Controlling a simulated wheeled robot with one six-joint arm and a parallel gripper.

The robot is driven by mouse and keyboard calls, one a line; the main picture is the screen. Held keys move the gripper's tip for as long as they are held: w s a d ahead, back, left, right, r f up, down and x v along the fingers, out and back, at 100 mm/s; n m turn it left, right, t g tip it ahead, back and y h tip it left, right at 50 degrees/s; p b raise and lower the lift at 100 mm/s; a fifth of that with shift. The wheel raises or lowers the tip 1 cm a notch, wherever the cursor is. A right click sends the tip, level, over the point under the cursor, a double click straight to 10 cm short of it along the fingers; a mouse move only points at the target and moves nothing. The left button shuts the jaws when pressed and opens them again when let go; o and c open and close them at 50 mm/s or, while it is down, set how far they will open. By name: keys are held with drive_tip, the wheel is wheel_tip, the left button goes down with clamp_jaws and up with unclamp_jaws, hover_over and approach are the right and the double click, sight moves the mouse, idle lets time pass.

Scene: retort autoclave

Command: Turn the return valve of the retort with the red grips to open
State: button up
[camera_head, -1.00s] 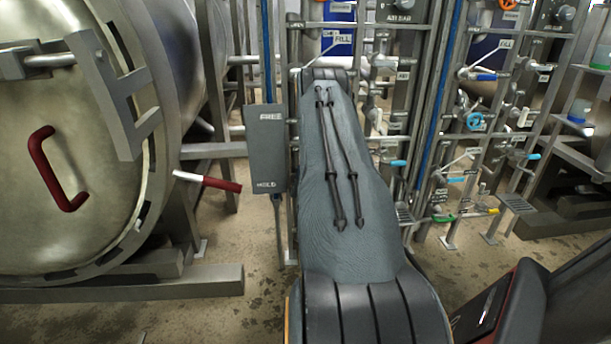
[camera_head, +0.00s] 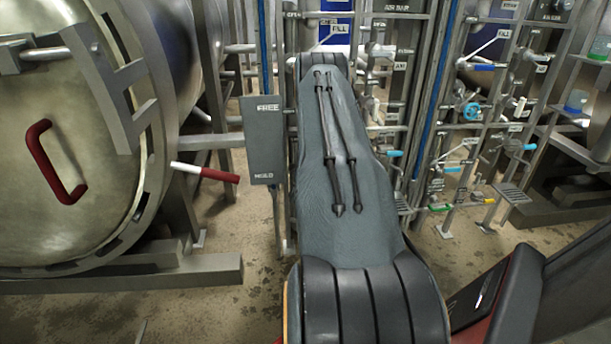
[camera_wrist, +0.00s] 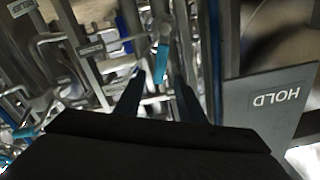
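The retort with red grips stands at left in the head view; its round steel door (camera_head: 85,215) carries a red handle (camera_head: 45,160). A lever with a red grip (camera_head: 220,175) sticks out beside it. My gripper (camera_wrist: 158,90) shows in the wrist view with its two dark fingers apart. A cyan valve handle (camera_wrist: 162,60) lies just past the fingertips, roughly in line with the gap; contact cannot be told. The gripper is hidden behind my arm in the head view. I cannot read which valve is the return valve.
A grey FREE/HOLD panel (camera_head: 263,140) stands left of my arm; it is close at right in the wrist view (camera_wrist: 268,108). Some floor (camera_head: 190,300) is bare.

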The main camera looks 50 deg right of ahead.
drive_tip(key=shift+s+d+f, duration=0.1)
drive_tip(key=shift+d, duration=0.05)
drive_tip(key=c, duration=0.6)
drive_tip(key=s+d+m+b, duration=0.1)
drive_tip(key=m+b, duration=0.1)
drive_tip(key=s+d+f+m+b, duration=0.1)
drive_tip(key=m+b, duration=0.1)
drive_tip(key=s+f+m+t+y+b, duration=0.1)
drive_tip(key=m+b, duration=0.1)
drive_tip(key=shift+s+d+m, duration=0.3)
drive_tip(key=shift+s+d, duration=0.05)
drive_tip(key=shift+d, duration=0.05)
clamp_jaws()
drive_tip(key=s+f+m+t+y+b, duration=0.1)
drive_tip(key=s+m+t+y+b, duration=0.1)
drive_tip(key=s+m+b, duration=0.6)
drive_tip(key=w+d+r+b, duration=0.2)
drive_tip(key=w+b, duration=0.1)
drive_tip(key=w, duration=1)
drive_tip(key=shift+d+r+m, duration=0.15)
drive_tip(key=shift+m, duration=0.15)
